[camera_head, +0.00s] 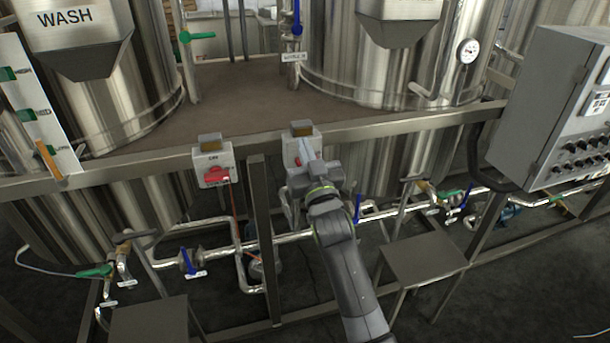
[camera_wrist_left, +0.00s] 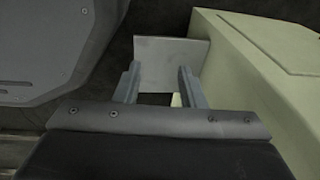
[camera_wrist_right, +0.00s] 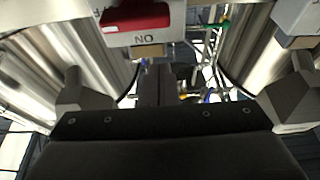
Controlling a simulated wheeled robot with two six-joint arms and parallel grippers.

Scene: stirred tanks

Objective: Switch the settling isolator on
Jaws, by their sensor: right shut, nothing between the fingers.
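Two light grey isolator boxes hang on the platform's front rail. The left box (camera_head: 205,179) shows a red handle (camera_head: 217,174); its label is too small to read surely. My right gripper (camera_wrist_right: 155,82) is shut and empty, close to this box. My left gripper (camera_wrist_left: 160,88) is open and empty.
Steel tanks (camera_head: 400,70) stand on the brown platform (camera_head: 235,95). A grey control cabinet (camera_head: 540,90) stands at the right. Pipes with blue and green valve handles run below the rail. A steel post (camera_head: 263,240) stands between the boxes. A pale plate (camera_wrist_left: 172,60) shows beyond my left fingers.

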